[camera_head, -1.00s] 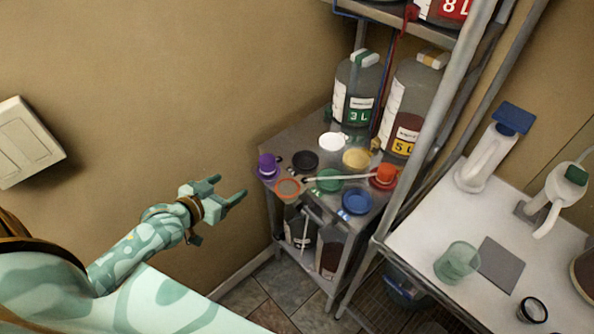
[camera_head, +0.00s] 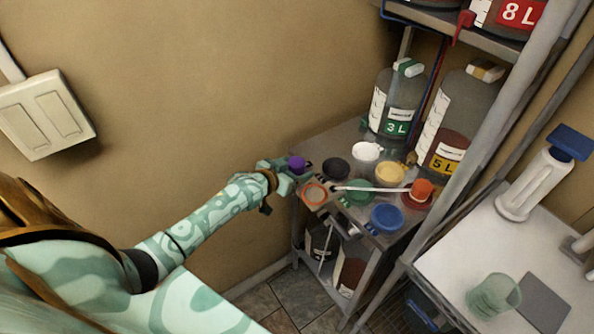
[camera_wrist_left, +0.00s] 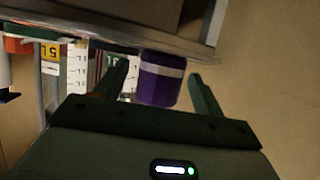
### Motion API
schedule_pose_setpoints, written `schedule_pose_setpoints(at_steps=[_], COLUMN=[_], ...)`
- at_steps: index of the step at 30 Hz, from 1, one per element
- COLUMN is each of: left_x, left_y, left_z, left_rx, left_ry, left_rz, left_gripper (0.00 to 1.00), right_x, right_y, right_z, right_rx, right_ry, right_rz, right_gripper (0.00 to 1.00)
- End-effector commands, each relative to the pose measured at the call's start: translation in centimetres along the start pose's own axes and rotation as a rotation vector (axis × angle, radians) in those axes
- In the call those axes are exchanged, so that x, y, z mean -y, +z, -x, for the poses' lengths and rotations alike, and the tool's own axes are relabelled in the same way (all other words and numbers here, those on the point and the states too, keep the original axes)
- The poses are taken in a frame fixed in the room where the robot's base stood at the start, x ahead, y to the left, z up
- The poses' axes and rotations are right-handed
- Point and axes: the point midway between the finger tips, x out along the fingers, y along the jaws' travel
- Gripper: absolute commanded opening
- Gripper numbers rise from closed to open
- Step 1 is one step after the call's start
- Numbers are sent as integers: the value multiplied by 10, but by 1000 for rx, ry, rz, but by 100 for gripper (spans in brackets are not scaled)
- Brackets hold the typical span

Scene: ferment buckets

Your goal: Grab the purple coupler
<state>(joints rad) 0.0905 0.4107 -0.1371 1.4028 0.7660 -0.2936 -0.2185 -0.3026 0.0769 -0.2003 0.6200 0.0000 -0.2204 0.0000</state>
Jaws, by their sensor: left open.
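The purple coupler (camera_head: 297,162) is at the left edge of the metal shelf. In the left wrist view the purple coupler (camera_wrist_left: 161,79) shows as a purple cylinder with a pale band, between the two fingers. My left gripper (camera_head: 290,172) is at the coupler, partly hidden there in the head view. In the wrist view the left gripper (camera_wrist_left: 160,85) is open, one finger on each side of the coupler, with a gap visible on the right side. My right gripper is not in view.
On the shelf (camera_head: 335,147) beside the coupler are an orange ring (camera_head: 314,194), a black lid (camera_head: 336,168), a white lid (camera_head: 367,152) and a blue lid (camera_head: 387,217). Large bottles (camera_head: 401,95) stand behind. A pale rod (camera_head: 370,189) lies across the lids. Wall is at left.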

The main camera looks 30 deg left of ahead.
Motion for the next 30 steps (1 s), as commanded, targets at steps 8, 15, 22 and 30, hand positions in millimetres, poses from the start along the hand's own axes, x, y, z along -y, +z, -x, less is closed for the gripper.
schedule_pose_setpoints(at_steps=[8,15,22,30], left_x=[0,0,0,0], left_y=[0,0,0,-23], left_z=[-7,-7,-7,2], left_rx=[0,0,0,-4], left_ry=[1,1,0,0], left_rz=[0,0,0,0], left_gripper=[69,17,17,17], right_x=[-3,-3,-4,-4], right_y=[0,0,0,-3], right_z=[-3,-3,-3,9], right_rx=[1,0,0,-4], right_ry=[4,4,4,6], right_rz=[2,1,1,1], right_gripper=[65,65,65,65])
